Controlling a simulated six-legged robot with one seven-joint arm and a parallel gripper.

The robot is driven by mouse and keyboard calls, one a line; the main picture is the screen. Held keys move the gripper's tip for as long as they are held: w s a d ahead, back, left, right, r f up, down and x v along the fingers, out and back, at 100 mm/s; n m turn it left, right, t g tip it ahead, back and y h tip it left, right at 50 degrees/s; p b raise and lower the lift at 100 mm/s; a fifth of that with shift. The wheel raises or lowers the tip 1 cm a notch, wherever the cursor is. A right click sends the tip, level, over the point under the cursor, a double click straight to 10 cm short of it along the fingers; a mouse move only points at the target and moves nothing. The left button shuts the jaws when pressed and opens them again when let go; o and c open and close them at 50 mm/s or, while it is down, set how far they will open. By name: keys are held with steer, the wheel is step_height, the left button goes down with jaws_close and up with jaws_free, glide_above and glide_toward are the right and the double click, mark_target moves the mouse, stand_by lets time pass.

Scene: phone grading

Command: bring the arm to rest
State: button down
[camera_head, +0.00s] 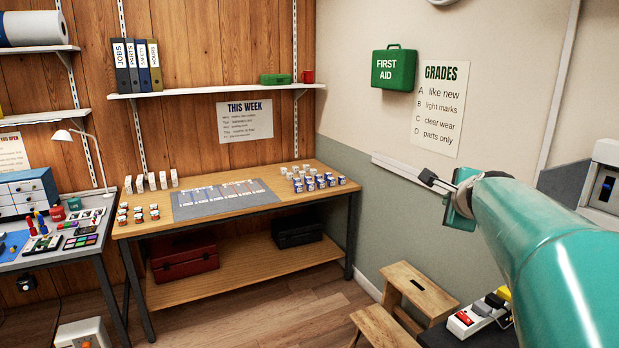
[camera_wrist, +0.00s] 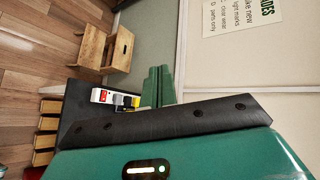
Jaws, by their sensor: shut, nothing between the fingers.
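My teal arm reaches in from the right side of the head view. My gripper (camera_head: 436,182) is at its end, in front of the wall below the grades poster (camera_head: 441,108). In the wrist view my gripper (camera_wrist: 158,86) shows two teal fingers side by side, shut with nothing between them. The gripper touches no object that I can see. A black bar of my gripper covers part of the wrist view.
A wooden workbench (camera_head: 150,229) bears a grey mat (camera_head: 185,211), small boxes and jars. A wooden step stool (camera_head: 404,277) stands on the floor. Beside it a dark surface (camera_wrist: 76,103) bears red, white and yellow items. A first aid box (camera_head: 394,70) hangs on the wall.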

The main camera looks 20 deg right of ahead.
steer(key=s+a+f+n+g+y, duration=0.1)
steer(key=s+a+f+n+y, duration=0.25)
steer(key=a+n, duration=0.55)
steer(key=s+a+f+n+g+y, duration=0.2)
steer(key=s+a+f+n, duration=0.2)
steer(key=a, duration=0.9)
steer(key=s+a+f+n+g, duration=0.3)
steer(key=s+a+f+n, duration=0.6)
steer(key=s+n, duration=0.3)
steer(key=shift+s+f, duration=0.2)
steer(key=shift+s, duration=0.15)
steer(key=shift+w, duration=0.1)
